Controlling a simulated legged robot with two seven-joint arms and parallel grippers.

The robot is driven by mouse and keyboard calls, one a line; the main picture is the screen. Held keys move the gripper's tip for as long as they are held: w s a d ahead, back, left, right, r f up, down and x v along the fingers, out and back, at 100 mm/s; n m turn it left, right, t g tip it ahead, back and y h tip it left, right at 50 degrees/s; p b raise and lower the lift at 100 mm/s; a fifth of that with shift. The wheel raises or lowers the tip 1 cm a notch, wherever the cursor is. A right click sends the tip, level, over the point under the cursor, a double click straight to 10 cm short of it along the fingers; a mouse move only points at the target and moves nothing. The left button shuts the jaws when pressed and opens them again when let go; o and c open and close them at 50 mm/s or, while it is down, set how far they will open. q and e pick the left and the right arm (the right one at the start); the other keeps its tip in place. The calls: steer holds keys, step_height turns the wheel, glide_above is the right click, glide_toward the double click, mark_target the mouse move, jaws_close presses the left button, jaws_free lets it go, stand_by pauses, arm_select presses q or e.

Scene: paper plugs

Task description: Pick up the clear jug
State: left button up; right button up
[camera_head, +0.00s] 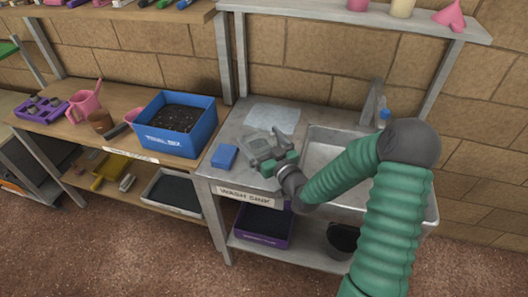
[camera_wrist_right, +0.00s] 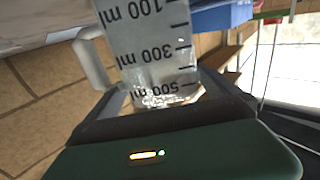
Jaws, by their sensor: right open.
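The clear jug (camera_head: 259,146) stands on the metal counter left of the sink, partly hidden by my right gripper (camera_head: 276,158). In the right wrist view the jug (camera_wrist_right: 148,40) shows large, with black 100, 300 and 500 ml marks that appear inverted and its handle (camera_wrist_right: 92,60) at the left. My right gripper (camera_wrist_right: 160,92) is open, with the jug's near end between or just in front of its fingers. Whether the fingers touch it I cannot tell. My left gripper is not in view.
A blue sponge-like block (camera_head: 224,157) lies left of the jug, and a pale sheet (camera_head: 272,117) lies behind it. The sink (camera_head: 334,148) with its tap (camera_head: 371,100) is to the right. A blue crate of dark soil (camera_head: 175,136) stands on the wooden bench (camera_head: 62,117) at left.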

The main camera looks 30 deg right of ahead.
steer(key=shift+w, duration=0.4)
steer(key=shift+a+r, duration=0.1)
steer(key=shift+a, duration=0.15)
steer(key=shift+d, duration=0.1)
steer(key=c, duration=2)
steer(key=shift+o, duration=0.2)
steer(key=shift+r, duration=0.1)
